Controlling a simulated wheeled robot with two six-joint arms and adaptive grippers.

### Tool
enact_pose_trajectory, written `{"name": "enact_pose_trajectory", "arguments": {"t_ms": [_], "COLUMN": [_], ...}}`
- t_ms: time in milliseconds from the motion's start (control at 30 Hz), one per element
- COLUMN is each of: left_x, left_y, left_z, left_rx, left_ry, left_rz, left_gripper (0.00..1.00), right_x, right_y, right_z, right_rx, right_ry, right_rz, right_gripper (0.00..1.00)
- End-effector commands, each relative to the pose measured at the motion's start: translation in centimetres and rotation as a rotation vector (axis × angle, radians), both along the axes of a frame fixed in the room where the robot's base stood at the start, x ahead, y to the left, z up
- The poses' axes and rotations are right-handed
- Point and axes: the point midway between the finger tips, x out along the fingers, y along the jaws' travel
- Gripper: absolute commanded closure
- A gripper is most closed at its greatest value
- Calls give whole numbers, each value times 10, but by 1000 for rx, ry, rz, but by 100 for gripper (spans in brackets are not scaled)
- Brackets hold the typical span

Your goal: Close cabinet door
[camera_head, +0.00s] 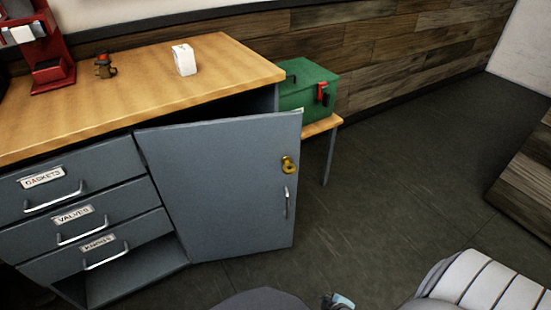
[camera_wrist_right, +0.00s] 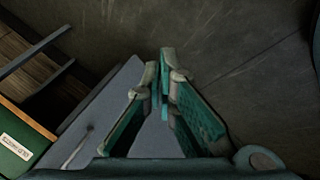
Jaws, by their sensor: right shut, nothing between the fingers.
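The grey cabinet door (camera_head: 220,190) stands partly open, swung out from the cabinet at the right of the drawers. It has a brass lock (camera_head: 289,165) and an upright handle (camera_head: 287,203). A grey panel, likely the door (camera_wrist_right: 105,100), also shows behind the fingers in the right wrist view. My right gripper (camera_head: 338,301) is at the bottom edge of the head view, in front of the door and apart from it. Its teal-padded fingers (camera_wrist_right: 163,75) meet at the tips with nothing between them. My left gripper is not in view.
A white box (camera_head: 184,59), a small brass part (camera_head: 105,66) and a red machine (camera_head: 50,55) stand on the wooden top. A green toolbox (camera_head: 305,85) sits behind. Floor right of the door is clear.

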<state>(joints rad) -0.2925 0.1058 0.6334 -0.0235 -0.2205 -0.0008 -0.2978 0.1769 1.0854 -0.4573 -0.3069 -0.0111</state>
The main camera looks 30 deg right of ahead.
Motion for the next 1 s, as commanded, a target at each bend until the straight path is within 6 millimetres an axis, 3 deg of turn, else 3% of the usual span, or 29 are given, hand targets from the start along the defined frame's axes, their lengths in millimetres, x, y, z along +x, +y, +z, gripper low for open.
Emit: {"name": "enact_pose_trajectory", "arguments": {"t_ms": [33, 67, 100, 133, 200, 233, 300, 333, 433, 567, 800, 1000], "left_x": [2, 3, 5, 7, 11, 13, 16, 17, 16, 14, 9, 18], "left_y": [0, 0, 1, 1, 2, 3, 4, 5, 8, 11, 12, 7], "left_z": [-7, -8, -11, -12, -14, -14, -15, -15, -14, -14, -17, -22], "left_rx": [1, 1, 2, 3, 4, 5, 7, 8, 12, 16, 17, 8], "left_ry": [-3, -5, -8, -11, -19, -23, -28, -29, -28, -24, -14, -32], "left_rz": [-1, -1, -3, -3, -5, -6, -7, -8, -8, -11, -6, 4], "left_gripper": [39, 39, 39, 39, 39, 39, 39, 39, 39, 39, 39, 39], "right_x": [54, 84, 118, 138, 169, 177, 185, 187, 194, 210, 258, 296], "right_y": [-13, -20, -26, -28, -28, -27, -24, -22, -22, -28, -47, -61], "right_z": [42, 75, 121, 156, 232, 260, 308, 322, 341, 342, 341, 339], "right_rx": [-130, -224, -349, -440, -630, -697, -812, -844, -890, -890, -888, -885], "right_ry": [-119, -189, -281, -346, -479, -525, -603, -624, -655, -655, -655, -654], "right_rz": [110, 172, 242, 282, 343, 359, 375, 378, 380, 380, 379, 379], "right_gripper": [100, 100, 100, 100, 100, 100, 100, 100, 100, 100, 100, 100]}}
